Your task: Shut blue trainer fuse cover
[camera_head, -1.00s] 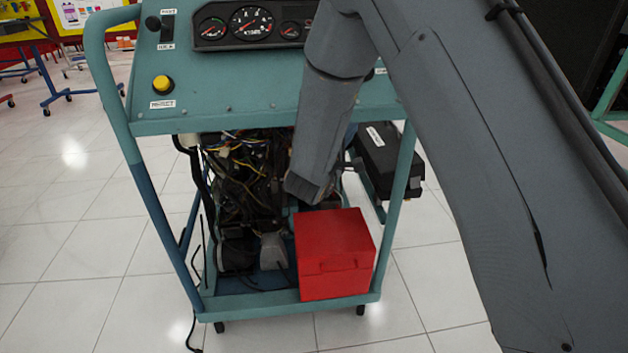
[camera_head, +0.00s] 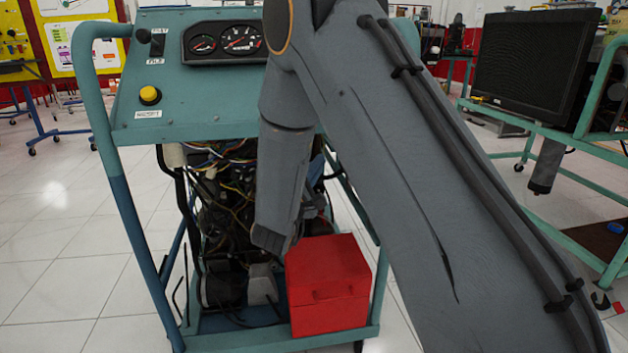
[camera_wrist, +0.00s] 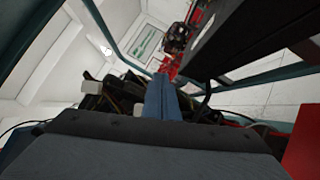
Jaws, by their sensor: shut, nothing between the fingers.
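The teal-blue engine trainer (camera_head: 210,100) stands in front of me in the head view, with gauges on its sloping panel and wiring below. My arm crosses its right half and reaches down beside the engine. In the wrist view my gripper (camera_wrist: 162,98) points forward, shut and empty. A long dark panel (camera_wrist: 255,35) lies to the upper right of its fingers, apart from them in the picture. I cannot tell if this panel is the fuse cover. In the head view no fuse cover can be made out; my arm hides the trainer's right side.
A red box (camera_head: 327,290) sits on the trainer's lower shelf, just right of my arm's lower end. The trainer's left tube frame (camera_head: 128,215) stands upright. Another teal stand with a black monitor (camera_head: 530,62) is at right. White floor at left is open.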

